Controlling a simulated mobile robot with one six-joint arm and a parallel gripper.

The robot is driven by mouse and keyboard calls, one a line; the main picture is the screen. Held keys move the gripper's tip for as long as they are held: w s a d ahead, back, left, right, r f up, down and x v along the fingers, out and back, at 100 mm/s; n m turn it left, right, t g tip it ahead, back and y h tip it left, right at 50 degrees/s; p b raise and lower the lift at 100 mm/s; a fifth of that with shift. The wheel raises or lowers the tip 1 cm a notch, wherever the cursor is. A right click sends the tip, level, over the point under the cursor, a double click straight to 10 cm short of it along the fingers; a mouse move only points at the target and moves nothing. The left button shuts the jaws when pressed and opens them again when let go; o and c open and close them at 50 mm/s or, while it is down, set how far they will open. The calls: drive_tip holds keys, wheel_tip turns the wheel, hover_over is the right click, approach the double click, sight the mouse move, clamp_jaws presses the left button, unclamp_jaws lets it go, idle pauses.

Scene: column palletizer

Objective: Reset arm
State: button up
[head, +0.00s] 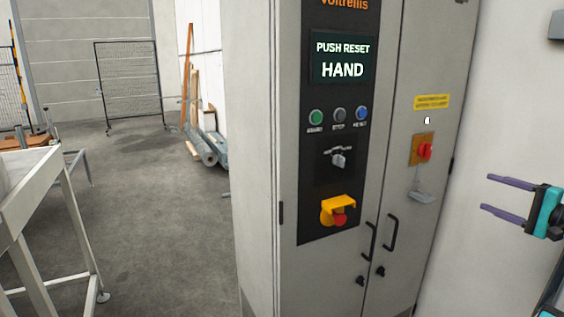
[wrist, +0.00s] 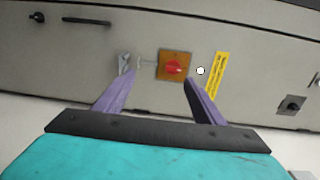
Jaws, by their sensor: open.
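A tall grey control cabinet (head: 262,150) stands in the middle of the head view. Its dark panel carries a display (head: 342,58) reading "PUSH RESET HAND", a green button (head: 316,117), a grey button (head: 340,115) and a blue button (head: 361,113) labelled reset. Below are a selector switch (head: 338,159) and a red emergency stop (head: 340,219) under a yellow guard. My gripper (head: 484,196) is at the right, open and empty, apart from the cabinet.
Black door handles (head: 391,232) stick out below. A white metal frame (head: 50,200) stands at the left. The floor (head: 150,220) between is clear.

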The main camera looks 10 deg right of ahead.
drive_tip(key=w+a+f+n+g+y, duration=0.1)
drive_tip(key=w+a+f+g, duration=0.25)
drive_tip(key=a+f, duration=0.75)
drive_tip(key=w+a+f+n+g+y, duration=0.15)
drive_tip(key=w+a+f, duration=0.45)
drive_tip(key=f, duration=0.9)
drive_tip(key=w+a+f+g, duration=0.3)
drive_tip(key=a+f+g, duration=0.1)
drive_tip(key=a+f, duration=0.8)
drive_tip(key=s+a+f+n+g+h, duration=0.1)
drive_tip(key=s+a+f+n+g, duration=0.15)
drive_tip(key=s+a+f, duration=0.45)
drive_tip(key=s+a+f+n+g, duration=0.2)
drive_tip(key=s+a+f+g, duration=0.1)
drive_tip(key=a+f, duration=0.65)
drive_tip(key=s+a+f+n+g+h, duration=0.1)
drive_tip(key=s+a+f+n+g, duration=0.15)
drive_tip(key=s+a+f, duration=0.55)
drive_tip(key=s+a+f+n+g+h, duration=0.2)
drive_tip(key=s+f, duration=0.4)
drive_tip(key=s, duration=0.3)
drive_tip(key=s+a+f+n+g+h, duration=0.2)
drive_tip(key=s+f, duration=0.4)
drive_tip(key=s, duration=0.3)
drive_tip(key=shift+s+n+g+h, duration=0.3)
drive_tip(key=shift+n+g+h, duration=0.25)
drive_tip(key=shift+n+g, duration=0.25)
drive_tip(key=shift+c, duration=0.4)
